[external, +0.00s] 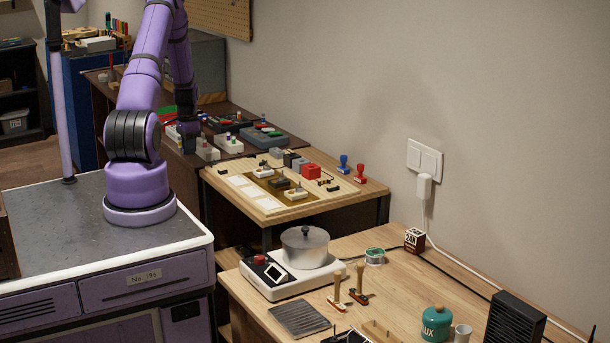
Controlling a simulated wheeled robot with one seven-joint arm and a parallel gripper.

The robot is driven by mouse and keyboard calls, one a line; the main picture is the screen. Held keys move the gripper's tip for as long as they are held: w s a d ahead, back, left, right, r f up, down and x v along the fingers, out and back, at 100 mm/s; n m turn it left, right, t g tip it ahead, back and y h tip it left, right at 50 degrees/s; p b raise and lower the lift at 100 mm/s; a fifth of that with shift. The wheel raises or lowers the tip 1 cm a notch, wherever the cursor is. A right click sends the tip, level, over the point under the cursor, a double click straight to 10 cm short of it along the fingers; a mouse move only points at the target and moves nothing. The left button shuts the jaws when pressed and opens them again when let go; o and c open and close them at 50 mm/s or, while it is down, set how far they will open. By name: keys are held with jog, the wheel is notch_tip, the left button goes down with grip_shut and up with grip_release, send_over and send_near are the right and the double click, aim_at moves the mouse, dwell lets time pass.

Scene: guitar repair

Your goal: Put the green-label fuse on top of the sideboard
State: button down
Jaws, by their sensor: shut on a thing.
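My gripper (189,146) is at the end of my purple arm, low over the dark brown top in the back left. It is small here and partly hidden by the arm. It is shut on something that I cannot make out. I cannot pick out the green-label fuse in this view. The long dark brown cabinet (285,146) along the wall looks like the sideboard, though I cannot be sure. Several pedal-like boxes with coloured knobs stand on it, close to the right of my gripper.
A light wood board (225,193) with several small parts and two stamps is in the middle. In front, a wooden bench (395,290) carries a pot (305,248) on a white hotplate, a teal canister (435,323) and a black box (514,319). A cable runs along the wall.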

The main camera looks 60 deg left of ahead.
aim_at(194, 162)
jog(key=shift+w+a+f, duration=0.1)
jog(key=shift+w+a, duration=0.3)
jog(key=shift+w, duration=0.2)
jog(key=shift+w+a+f, duration=0.1)
jog(key=shift+w+a, duration=0.3)
jog(key=shift+w, duration=0.15)
jog(key=shift+s+f, duration=0.1)
jog(key=shift+f, duration=1.55)
jog(key=shift+f, duration=0.1)
jog(key=c, duration=1.1)
grip_release()
jog(key=shift+c, duration=0.2)
notch_tip(194, 162, up, 12)
